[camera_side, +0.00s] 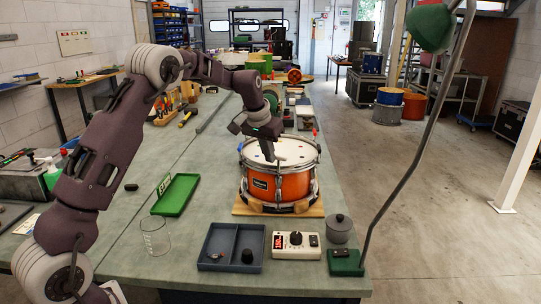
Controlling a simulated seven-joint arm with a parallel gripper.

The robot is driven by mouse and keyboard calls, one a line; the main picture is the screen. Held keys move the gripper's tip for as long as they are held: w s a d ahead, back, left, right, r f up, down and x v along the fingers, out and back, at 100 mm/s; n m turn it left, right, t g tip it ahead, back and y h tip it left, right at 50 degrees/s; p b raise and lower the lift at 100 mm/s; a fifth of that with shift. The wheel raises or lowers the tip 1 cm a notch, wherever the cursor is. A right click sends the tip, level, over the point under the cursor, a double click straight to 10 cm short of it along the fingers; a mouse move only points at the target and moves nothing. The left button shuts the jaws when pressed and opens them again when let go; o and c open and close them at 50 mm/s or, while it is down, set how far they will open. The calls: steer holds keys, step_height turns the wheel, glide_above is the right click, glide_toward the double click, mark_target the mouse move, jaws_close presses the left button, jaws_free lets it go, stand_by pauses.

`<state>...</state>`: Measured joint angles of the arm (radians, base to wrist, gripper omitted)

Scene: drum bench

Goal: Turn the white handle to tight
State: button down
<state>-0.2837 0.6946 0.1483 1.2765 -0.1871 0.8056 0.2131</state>
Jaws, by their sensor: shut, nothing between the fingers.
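An orange drum (282,188) with a pale head and a metal rim stands upright on a wooden board (240,208). Small coloured pieces stand around its rim, a red one (315,133) at the far right and a blue one (240,148) at the left. I cannot make out the white handle for certain; it is too small or hidden behind my gripper. My gripper (279,157) is over the drum head, pointing down, shut and empty. Whether its tips touch anything on the drum cannot be told.
In front of the drum stand a blue-grey divided tray (222,238), a white box with a red display and knob (296,251), and a grey lidded pot (340,229). A green tray (176,195) and a clear beaker (155,237) are left. A lamp pole (415,150) rises at right.

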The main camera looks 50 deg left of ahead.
steer(key=shift+w+a+r+m+h, duration=0.1)
steer(key=shift+w+a+m+h, duration=0.4)
steer(key=shift+m, duration=1.05)
steer(key=shift+w+a+f+m+h, duration=0.1)
steer(key=shift+w+a+m+h, duration=0.45)
steer(key=shift+m, duration=0.95)
steer(key=shift+w+a+r+m+h, duration=0.1)
steer(key=shift+w+a+m+h, duration=0.4)
steer(key=shift+m, duration=1.05)
steer(key=shift+d, duration=0.25)
steer(key=shift+w+d, duration=0.1)
steer(key=shift+w, duration=0.6)
steer(key=shift+w+d, duration=0.1)
steer(key=shift+w, duration=0.2)
